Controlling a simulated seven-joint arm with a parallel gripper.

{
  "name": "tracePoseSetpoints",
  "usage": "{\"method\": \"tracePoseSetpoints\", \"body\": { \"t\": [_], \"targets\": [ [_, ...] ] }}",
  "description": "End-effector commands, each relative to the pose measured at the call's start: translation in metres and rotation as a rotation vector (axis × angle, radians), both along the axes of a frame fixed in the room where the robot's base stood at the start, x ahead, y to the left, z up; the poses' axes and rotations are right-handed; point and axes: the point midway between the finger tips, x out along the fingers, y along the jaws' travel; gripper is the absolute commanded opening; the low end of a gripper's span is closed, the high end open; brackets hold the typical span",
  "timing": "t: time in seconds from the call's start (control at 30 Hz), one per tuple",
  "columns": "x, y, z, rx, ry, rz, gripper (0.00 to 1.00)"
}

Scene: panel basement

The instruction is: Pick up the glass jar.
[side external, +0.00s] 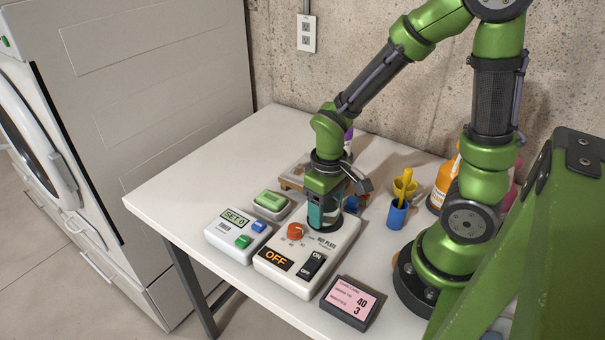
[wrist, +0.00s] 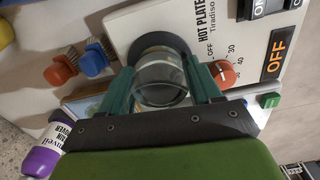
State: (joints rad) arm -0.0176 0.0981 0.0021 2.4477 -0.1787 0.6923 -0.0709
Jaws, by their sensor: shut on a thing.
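The glass jar (wrist: 160,78) is clear and shows between the two teal fingers of my gripper (wrist: 161,88) in the wrist view. My gripper is shut on its sides. The dark round heating disc (wrist: 150,44) of the white hot plate lies just beyond the jar; I cannot tell whether the jar touches it. In the side view my gripper (side external: 325,217) points down over the back of the hot plate (side external: 285,268) and hides most of the jar. The hot plate's display reads OFF.
A white SET 0 box (side external: 232,247) and a green-topped box (side external: 271,203) stand left of the hot plate. A sign (side external: 350,302) is at the front. A blue cup (side external: 398,214) and an orange bottle (side external: 444,185) stand right. A purple-capped bottle (wrist: 42,160) is near my gripper.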

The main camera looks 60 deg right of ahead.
Motion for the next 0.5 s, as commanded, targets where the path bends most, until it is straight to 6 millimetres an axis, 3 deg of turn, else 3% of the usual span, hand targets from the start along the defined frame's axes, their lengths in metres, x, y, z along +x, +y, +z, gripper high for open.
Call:
{"method": "tracePoseSetpoints", "body": {
  "t": [0.5],
  "targets": [
    [0.0012, -0.0001, 0.0081, 0.0, -0.004, 0.001, 0.25]
  ]
}}
